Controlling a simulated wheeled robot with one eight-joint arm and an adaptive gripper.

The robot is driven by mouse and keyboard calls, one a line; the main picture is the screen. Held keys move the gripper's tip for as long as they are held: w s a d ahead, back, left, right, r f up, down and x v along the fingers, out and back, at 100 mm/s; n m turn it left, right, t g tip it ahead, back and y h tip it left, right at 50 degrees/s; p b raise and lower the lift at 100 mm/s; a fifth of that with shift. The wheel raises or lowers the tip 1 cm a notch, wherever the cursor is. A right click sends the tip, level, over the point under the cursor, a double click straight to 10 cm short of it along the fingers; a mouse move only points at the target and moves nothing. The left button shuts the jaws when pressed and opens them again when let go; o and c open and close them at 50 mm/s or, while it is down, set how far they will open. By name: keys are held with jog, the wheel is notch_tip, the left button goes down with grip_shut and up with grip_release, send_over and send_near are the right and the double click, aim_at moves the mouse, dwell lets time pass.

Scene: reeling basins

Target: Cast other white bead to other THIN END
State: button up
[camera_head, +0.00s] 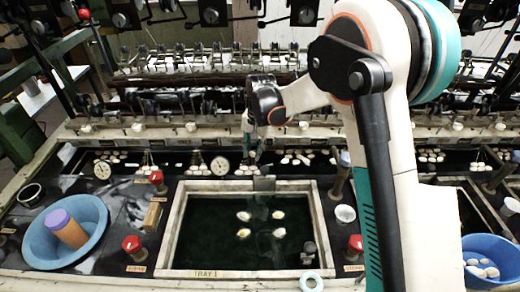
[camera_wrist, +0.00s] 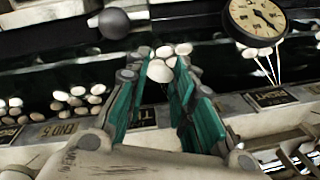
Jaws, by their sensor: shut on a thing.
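My gripper (camera_wrist: 160,76) has its two teal fingers on either side of a white oval bead (camera_wrist: 158,70), which shows between the fingertips in the wrist view. In the head view my gripper (camera_head: 252,138) hangs over the back trough behind the framed basin, and the bead in it is too small to make out. Groups of white beads (camera_head: 296,157) lie along the dark trough. A label plate reading END (camera_wrist: 60,129) shows at the left in the wrist view; its full wording is unclear. Another plate (camera_wrist: 143,116) is partly hidden by the fingers.
The basin marked TRAY 1 (camera_head: 175,235) holds dark water with several pale beads (camera_head: 244,216). A blue bowl with a purple-topped cylinder (camera_head: 66,229) stands left. A blue bowl of white beads (camera_head: 484,262) is at right. Round dials (camera_head: 220,166) and red knobs (camera_head: 132,244) stand nearby.

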notch_tip(320, 180, down, 6)
jog(key=b, duration=0.3)
jog(key=shift+f, duration=0.2)
jog(key=o, duration=0.7)
jog(key=r, duration=0.8)
jog(key=d+r, duration=0.1)
jog(key=r, duration=0.3)
jog(key=shift+s+d, duration=0.1)
jog(key=shift+s, duration=0.2)
jog(key=shift+r, duration=0.1)
